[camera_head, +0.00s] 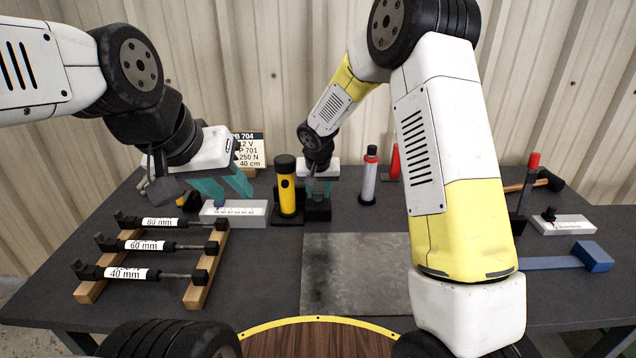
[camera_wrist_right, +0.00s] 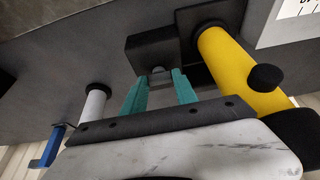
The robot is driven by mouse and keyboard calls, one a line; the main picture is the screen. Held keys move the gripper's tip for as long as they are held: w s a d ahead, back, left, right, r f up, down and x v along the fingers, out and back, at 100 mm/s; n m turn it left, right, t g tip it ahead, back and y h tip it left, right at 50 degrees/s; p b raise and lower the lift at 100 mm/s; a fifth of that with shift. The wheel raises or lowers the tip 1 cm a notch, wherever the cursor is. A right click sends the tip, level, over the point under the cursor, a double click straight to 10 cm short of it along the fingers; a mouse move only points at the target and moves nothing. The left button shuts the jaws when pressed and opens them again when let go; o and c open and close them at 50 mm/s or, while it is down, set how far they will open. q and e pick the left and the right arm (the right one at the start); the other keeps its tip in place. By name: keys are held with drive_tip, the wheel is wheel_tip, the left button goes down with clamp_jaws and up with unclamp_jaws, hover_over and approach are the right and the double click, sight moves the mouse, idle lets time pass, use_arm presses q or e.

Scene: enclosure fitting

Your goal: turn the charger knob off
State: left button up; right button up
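A pale box with a printed scale (camera_head: 240,215) stands at the back left; a small dark part shows on its top, too small to name surely. Another pale box (camera_head: 565,226) at the right carries a black knob (camera_head: 549,214). I cannot tell which is the charger. My left gripper (camera_head: 224,190) is open above and behind the scale box, with its teal fingers apart. My right gripper (camera_head: 319,192) is at a black block (camera_head: 317,212). The right wrist view shows its teal fingers (camera_wrist_right: 159,92) apart, with a small grey part on the block (camera_wrist_right: 150,48) beyond or between them.
A yellow torch (camera_head: 287,188) stands beside the black block, and a white cylinder (camera_head: 369,178) to its right. Labelled rods lie on a wooden rack (camera_head: 205,270) at front left. A blue tool (camera_head: 592,256) lies at right. A bare grey plate (camera_head: 355,275) is mid-table.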

clamp_jaws()
drive_tip(key=shift+d+n, duration=0.1)
drive_tip(key=shift+n, duration=0.2)
drive_tip(key=n, duration=0.1)
drive_tip(key=n+y, duration=0.1)
drive_tip(key=shift+d+n, duration=0.2)
drive_tip(key=shift+n, duration=0.2)
drive_tip(key=n+y, duration=0.1)
drive_tip(key=n, duration=0.1)
drive_tip(key=n+g+y, duration=0.1)
drive_tip(key=n, duration=0.2)
drive_tip(key=shift+w+d, duration=0.15)
drive_tip(key=shift+w, duration=0.05)
drive_tip(key=n, duration=0.2)
drive_tip(key=n+g+y, duration=0.1)
drive_tip(key=n, duration=0.2)
drive_tip(key=shift+w+d+g, duration=0.1)
drive_tip(key=shift+w+g, duration=0.1)
drive_tip(key=shift+g, duration=0.1)
drive_tip(key=shift+w+n+g, duration=0.15)
drive_tip(key=shift+n+g, duration=0.75)
drive_tip(key=shift+n, duration=1.3)
